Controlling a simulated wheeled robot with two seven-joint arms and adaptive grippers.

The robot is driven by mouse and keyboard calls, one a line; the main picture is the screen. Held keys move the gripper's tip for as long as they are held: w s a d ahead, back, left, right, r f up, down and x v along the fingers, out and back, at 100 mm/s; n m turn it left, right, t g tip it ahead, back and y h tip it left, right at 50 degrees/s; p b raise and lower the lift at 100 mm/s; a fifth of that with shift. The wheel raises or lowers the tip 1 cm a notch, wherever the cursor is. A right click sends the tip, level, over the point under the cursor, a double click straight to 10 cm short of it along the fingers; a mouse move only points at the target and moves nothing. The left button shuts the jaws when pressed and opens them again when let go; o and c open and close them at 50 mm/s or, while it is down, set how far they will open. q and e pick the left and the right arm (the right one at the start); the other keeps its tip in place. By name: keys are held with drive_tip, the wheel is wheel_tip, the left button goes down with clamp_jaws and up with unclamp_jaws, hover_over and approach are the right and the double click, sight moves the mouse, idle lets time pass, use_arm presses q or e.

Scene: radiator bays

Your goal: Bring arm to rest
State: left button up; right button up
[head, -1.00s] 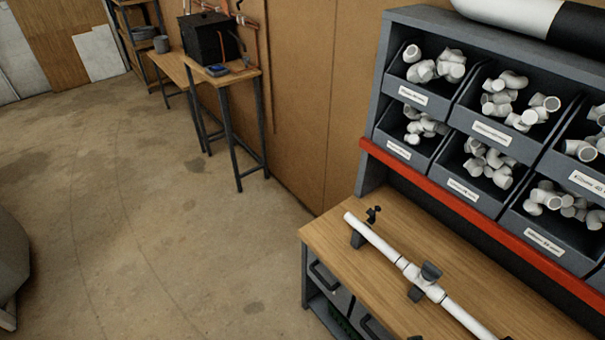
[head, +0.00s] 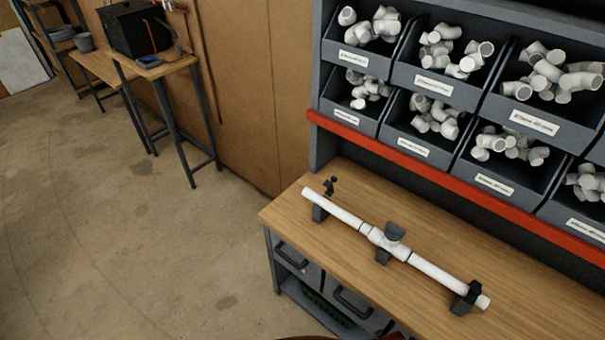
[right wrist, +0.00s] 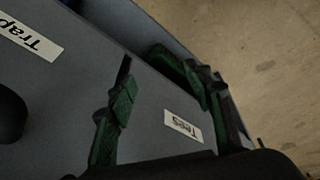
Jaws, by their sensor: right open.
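My right gripper (right wrist: 160,78) shows in the right wrist view with its two green-and-black fingers spread apart. I see nothing held between them. Behind the fingers is a grey labelled front (right wrist: 150,125); one label reads "Tees" (right wrist: 182,126). I cannot tell whether the fingers touch it. On the wooden bench (head: 290,212) in the head view, a white pipe assembly (head: 338,213) with a middle fitting lies across dark supports.
Grey bins (head: 430,82) of white fittings stand above a red rail (head: 400,147) behind the bench. Drawers (head: 345,303) are under the bench front. A small table (head: 155,68) with a black box (head: 130,28) stands far left. The floor (head: 130,240) left of the bench is clear.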

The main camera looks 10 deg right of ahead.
drive_tip(key=s+f+g+b, duration=0.15)
drive_tip(key=s+f, duration=0.35)
drive_tip(key=f, duration=0.7)
drive_tip(key=s+f+t+b, duration=0.1)
drive_tip(key=s+f+b, duration=0.25)
drive_tip(key=f, duration=0.75)
use_arm(q)
wheel_tip(320, 180, down, 10)
drive_tip(key=b, duration=0.3)
drive_tip(key=shift+s+r, duration=0.25)
drive_tip(key=shift+s, duration=0.1)
use_arm(e)
drive_tip(key=s+f+g, duration=0.1)
drive_tip(key=s+f, duration=1.1)
drive_tip(key=s, duration=0.2)
drive_tip(key=shift+a+f+n, duration=0.15)
drive_tip(key=shift+n, duration=0.25)
